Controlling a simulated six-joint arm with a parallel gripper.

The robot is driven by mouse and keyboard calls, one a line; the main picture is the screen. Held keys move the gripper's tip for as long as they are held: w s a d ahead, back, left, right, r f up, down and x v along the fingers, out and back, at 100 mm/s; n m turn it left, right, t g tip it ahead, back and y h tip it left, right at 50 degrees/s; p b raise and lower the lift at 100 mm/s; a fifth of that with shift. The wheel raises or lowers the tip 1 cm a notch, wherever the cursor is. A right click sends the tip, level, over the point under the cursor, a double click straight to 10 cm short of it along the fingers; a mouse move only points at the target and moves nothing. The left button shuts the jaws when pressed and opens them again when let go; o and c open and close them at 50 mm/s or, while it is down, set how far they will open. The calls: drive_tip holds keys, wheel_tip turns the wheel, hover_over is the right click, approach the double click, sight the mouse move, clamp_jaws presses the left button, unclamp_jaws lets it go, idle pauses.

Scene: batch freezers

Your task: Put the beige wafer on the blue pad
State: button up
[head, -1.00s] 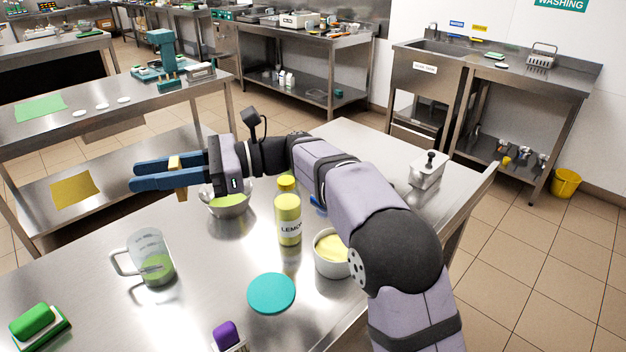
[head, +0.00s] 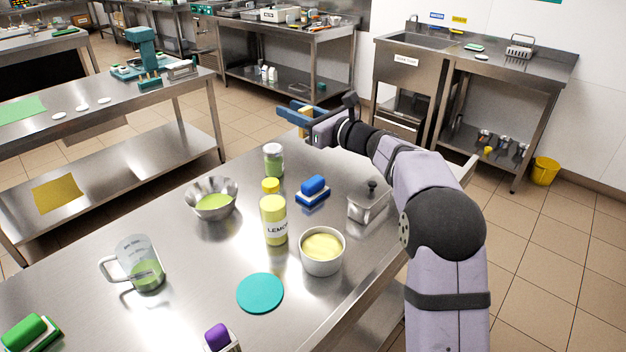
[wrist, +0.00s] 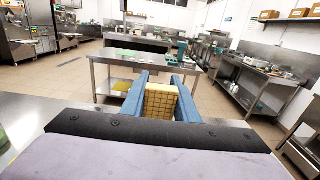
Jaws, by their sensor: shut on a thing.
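My gripper (head: 297,110) is shut on the beige wafer, a grid-patterned block held between its two blue fingers; the wafer (wrist: 160,101) shows clearly in the wrist view. In the head view they are in the air over the far end of the steel table. A blue rounded block (head: 313,185) on a white layer and a flat blue base sits on the table, nearer than my gripper and apart from it. I cannot tell whether that base is the blue pad. A flat teal disc (head: 260,293) lies at the near side.
Around the blue block stand a green jar (head: 273,160), a lemon bottle (head: 273,222), a metal bowl (head: 211,203), a cream-filled white bowl (head: 322,251) and a lidded steel container (head: 368,206). A measuring jug (head: 146,268) stands left. Bare table lies between jug and disc.

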wheel_tip(320, 180, down, 15)
drive_tip(key=p, duration=0.1)
drive_tip(key=shift+a+p, duration=0.2)
drive_tip(key=shift+p, duration=0.15)
idle(0.7)
drive_tip(key=shift+s, duration=0.1)
drive_tip(key=shift+f, duration=0.1)
drive_tip(key=o, duration=1)
drive_tip(key=b+v, duration=0.1)
drive_tip(key=v, duration=0.3)
drive_tip(key=b+v, duration=0.1)
drive_tip(key=v, duration=0.3)
drive_tip(key=b+v, duration=0.1)
drive_tip(key=v, duration=0.3)
drive_tip(key=shift+d+r, duration=0.1)
drive_tip(key=shift+r, duration=0.15)
